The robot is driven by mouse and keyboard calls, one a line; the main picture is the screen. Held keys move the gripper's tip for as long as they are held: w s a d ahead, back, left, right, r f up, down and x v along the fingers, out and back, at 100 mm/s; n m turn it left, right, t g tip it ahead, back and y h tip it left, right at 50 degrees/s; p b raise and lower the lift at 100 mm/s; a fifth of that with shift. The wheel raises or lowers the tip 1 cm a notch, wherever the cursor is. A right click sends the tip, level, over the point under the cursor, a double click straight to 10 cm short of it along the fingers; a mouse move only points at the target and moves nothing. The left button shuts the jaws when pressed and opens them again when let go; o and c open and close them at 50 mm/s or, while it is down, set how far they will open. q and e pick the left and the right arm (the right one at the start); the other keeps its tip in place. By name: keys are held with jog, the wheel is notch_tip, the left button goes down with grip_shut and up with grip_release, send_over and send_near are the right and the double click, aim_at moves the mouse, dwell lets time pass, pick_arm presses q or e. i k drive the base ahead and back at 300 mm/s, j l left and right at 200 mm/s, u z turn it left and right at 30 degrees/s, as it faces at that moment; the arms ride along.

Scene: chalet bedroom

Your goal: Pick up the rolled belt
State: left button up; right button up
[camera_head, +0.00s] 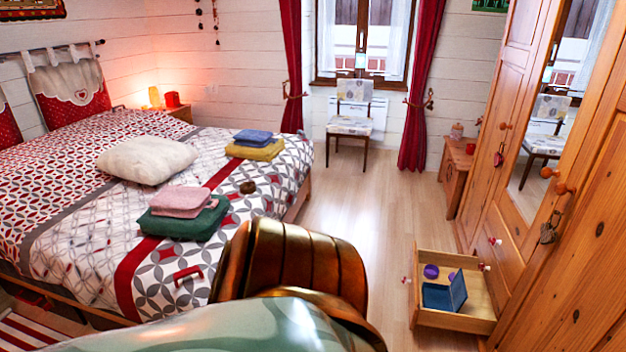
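A small dark brown coil that looks like the rolled belt (248,187) lies on the patterned bedspread (270,200) near the bed's right edge. It is to the right of the folded pink and green cloths and below the folded blue and yellow ones, apart from both stacks. Neither of my grippers shows. A bronze ribbed part and a pale green surface of mine fill the bottom middle and hide the bed's near right corner.
A pink cloth (181,201) lies on a green one (185,222); a blue cloth (253,136) lies on a yellow one (256,151). A cream pillow (148,160) lies left. An open drawer (455,322) juts from the wardrobe (490,200). The wooden floor (345,205) between is clear.

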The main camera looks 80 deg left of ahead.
aim_at(246, 188)
jog(key=u, duration=2.8)
